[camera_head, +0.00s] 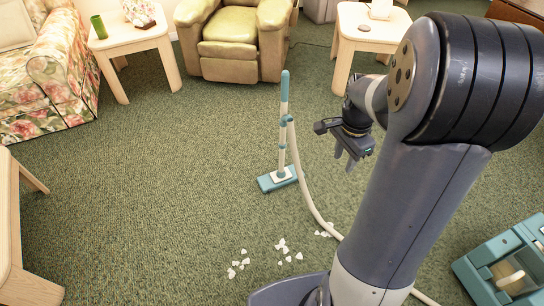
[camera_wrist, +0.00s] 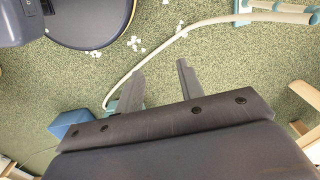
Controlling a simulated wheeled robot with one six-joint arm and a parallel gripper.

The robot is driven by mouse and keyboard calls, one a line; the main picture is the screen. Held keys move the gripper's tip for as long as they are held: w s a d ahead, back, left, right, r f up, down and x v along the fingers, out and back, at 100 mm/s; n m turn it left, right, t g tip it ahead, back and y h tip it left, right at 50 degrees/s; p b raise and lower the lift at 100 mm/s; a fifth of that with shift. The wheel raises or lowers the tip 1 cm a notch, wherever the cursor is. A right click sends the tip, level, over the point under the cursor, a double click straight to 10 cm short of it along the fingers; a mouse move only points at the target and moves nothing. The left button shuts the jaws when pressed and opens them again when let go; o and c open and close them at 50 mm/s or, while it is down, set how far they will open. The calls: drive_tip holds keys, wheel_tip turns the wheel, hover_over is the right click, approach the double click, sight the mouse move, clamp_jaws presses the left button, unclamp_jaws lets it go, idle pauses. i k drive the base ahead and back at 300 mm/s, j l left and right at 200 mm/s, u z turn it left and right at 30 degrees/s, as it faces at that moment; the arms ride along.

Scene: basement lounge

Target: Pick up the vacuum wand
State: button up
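The vacuum wand (camera_head: 282,130) stands upright on the carpet in the head view, a cream tube with a teal handle and a flat teal floor head. A cream hose (camera_head: 308,190) joins it partway up. In the wrist view what looks like the wand (camera_wrist: 280,9) lies at the upper right, partly cut off by the edge. My gripper (camera_head: 346,160) is above the carpet, to the right of the wand and apart from it. The wrist view shows my gripper's two fingers (camera_wrist: 158,85) spread with nothing between them.
The teal vacuum body (camera_head: 500,265) sits at the lower right. White scraps (camera_head: 283,247) lie on the carpet in front. A green armchair (camera_head: 232,40), two side tables (camera_head: 133,38) (camera_head: 369,35) and a floral sofa (camera_head: 60,75) stand behind. Carpet left of the wand is clear.

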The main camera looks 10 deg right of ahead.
sight(284, 176)
drive_tip(key=i+l+u, duration=0.1)
drive_tip(key=i, duration=0.45)
drive_tip(key=i+l+u, duration=0.15)
drive_tip(key=i, duration=0.4)
drive_tip(key=i+l+u, duration=0.1)
drive_tip(key=i, duration=0.45)
